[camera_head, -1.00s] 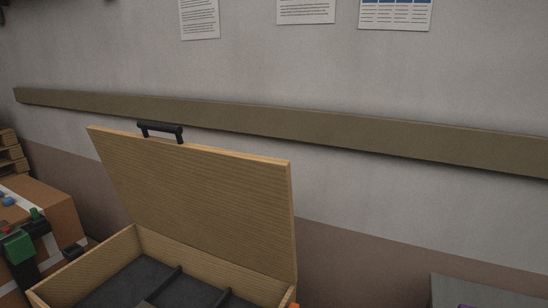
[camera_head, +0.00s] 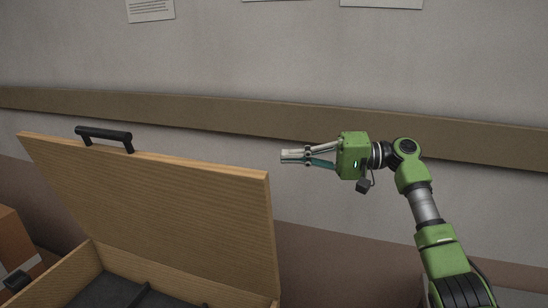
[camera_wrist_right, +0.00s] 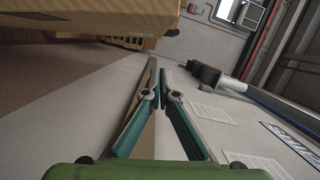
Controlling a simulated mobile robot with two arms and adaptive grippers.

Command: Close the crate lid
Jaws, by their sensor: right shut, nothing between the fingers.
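The wooden crate (camera_head: 93,262) stands at the lower left in the head view, with dark dividers inside. Its lid (camera_head: 160,205) is raised and tilted back, with a black handle (camera_head: 104,137) on its top edge. My right gripper (camera_head: 284,156) is shut and empty. It points left, apart from the lid, to the right of the lid's upper right corner. In the right wrist view the fingers (camera_wrist_right: 159,68) meet at their tips, and a wooden surface, probably the lid (camera_wrist_right: 90,18), fills the upper left. My left gripper is not in view.
A wall with a long brown rail (camera_head: 220,112) runs behind the crate. A cardboard box (camera_head: 14,240) stands at the far left. The space between the right gripper and the lid's handle is clear.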

